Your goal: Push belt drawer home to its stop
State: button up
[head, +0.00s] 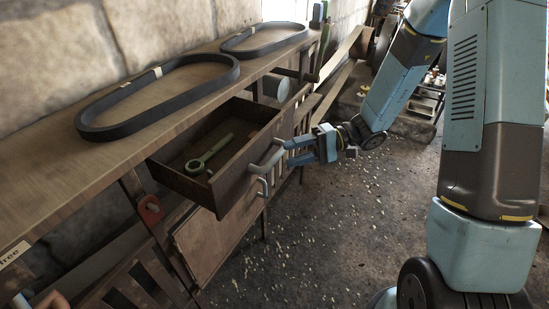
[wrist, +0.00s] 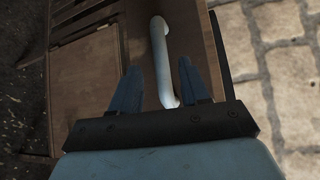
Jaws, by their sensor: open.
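The belt drawer (head: 212,171) is pulled out from under the wooden workbench in the head view. A green wrench-like tool (head: 209,154) lies inside it. The drawer's pale bar handle (head: 267,160) is on its front face. My gripper (head: 287,152) is at the handle, its fingers pointing at the drawer front. In the wrist view the handle (wrist: 164,62) runs between the two open blue fingers (wrist: 160,90), near the right one. I cannot tell whether either finger touches it.
Two dark belts (head: 160,95) (head: 264,38) lie on the bench top (head: 62,120). Below the drawer is a wooden cupboard door (head: 212,240) with its own handle. A red part (head: 149,209) hangs at the bench's left leg. The floor (head: 330,235) in front is clear apart from small debris.

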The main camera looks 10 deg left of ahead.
aim_at(275, 159)
jog(key=shift+x, duration=2.8)
grip_shut()
